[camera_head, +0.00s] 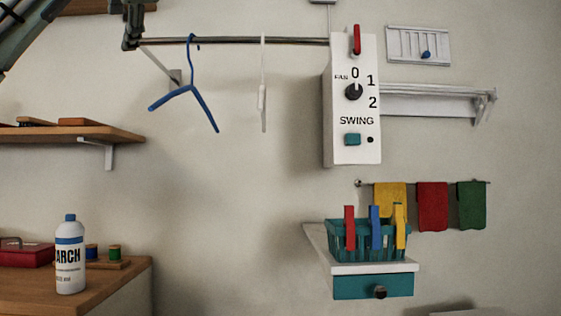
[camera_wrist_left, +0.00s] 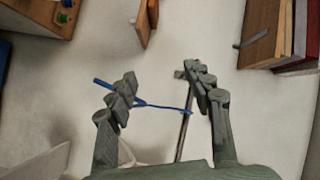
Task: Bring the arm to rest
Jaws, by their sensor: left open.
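My left gripper (camera_head: 131,40) shows at the top left of the head view, cut by the upper edge, by the left end of the metal rail (camera_head: 240,41). In the left wrist view its dark grey fingers (camera_wrist_left: 158,75) are spread apart with nothing held between them. A blue hanger (camera_head: 188,92) hangs on the rail, to the right of the gripper. The hanger also shows beyond the fingers in the left wrist view (camera_wrist_left: 165,107). A white hanger (camera_head: 263,90) hangs further right. My right gripper is not in view.
A white control box (camera_head: 350,145) with a red lever stands at the rail's right end. A wooden shelf (camera_head: 110,133) is at left, above a starch bottle (camera_head: 70,260) on a wooden top. A teal basket (camera_head: 350,245) with pegs sits lower right. The wall between is clear.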

